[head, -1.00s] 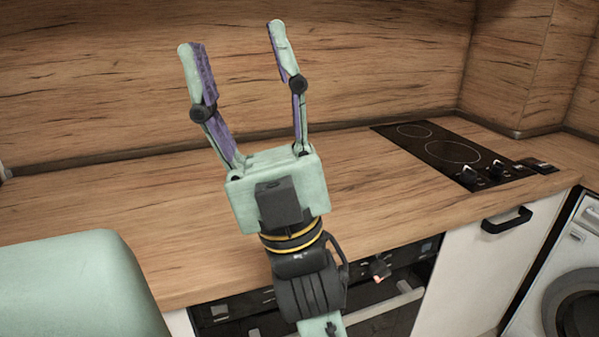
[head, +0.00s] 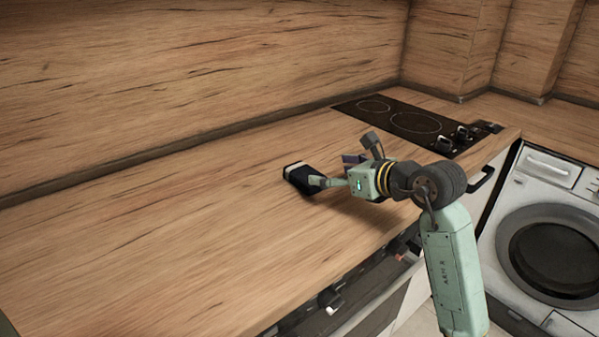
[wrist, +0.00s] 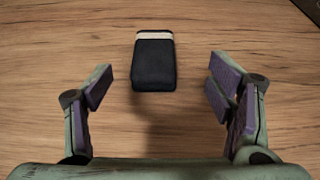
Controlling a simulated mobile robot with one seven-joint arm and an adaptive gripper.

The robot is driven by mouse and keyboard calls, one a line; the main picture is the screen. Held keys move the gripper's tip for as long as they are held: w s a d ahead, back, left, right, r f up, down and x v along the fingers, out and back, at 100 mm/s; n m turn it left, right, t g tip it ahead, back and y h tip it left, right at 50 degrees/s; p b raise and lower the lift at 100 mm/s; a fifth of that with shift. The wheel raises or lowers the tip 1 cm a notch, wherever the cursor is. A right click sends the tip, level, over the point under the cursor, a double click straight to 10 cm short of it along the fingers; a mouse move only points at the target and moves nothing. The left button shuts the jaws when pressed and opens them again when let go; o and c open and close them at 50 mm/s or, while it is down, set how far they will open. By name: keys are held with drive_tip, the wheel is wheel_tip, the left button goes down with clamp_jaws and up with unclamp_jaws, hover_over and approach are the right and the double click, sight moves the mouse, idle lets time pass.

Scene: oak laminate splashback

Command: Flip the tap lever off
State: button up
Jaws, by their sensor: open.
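No tap or tap lever shows in either current view. My gripper (head: 332,171) is low over the wooden worktop, pointing left in the head view. In the wrist view, its two fingers (wrist: 160,78) stand wide apart with nothing held between them. A black block-like object with a pale band at one end (wrist: 154,62) lies on the worktop beyond and between the fingers. It also shows in the head view (head: 297,178), just left of the gripper, where a finger partly overlaps it. I cannot tell whether they touch.
The worktop (head: 150,240) is clear to the left. A black hob (head: 400,118) with knobs is at the back right. An oven front (head: 345,300) is below the front edge. A washing machine (head: 550,240) stands at the right. The wooden splashback (head: 200,70) runs behind.

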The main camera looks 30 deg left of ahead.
sight(306, 172)
drive_tip(key=p+x, duration=0.1)
drive_tip(key=x, duration=0.3)
drive_tip(key=shift+w+a+f, duration=0.1)
drive_tip(key=shift+a+f, duration=0.05)
drive_tip(key=shift+a, duration=0.1)
drive_tip(key=p+x, duration=0.2)
drive_tip(key=x, duration=0.1)
drive_tip(key=s+p+x, duration=0.1)
drive_tip(key=x, duration=0.1)
drive_tip(key=shift+f, duration=0.15)
drive_tip(key=shift+w+a+f, duration=0.2)
drive_tip(key=shift+a, duration=0.1)
drive_tip(key=c, duration=1.3)
drive_tip(key=shift+r, duration=0.1)
drive_tip(key=shift+c, duration=0.2)
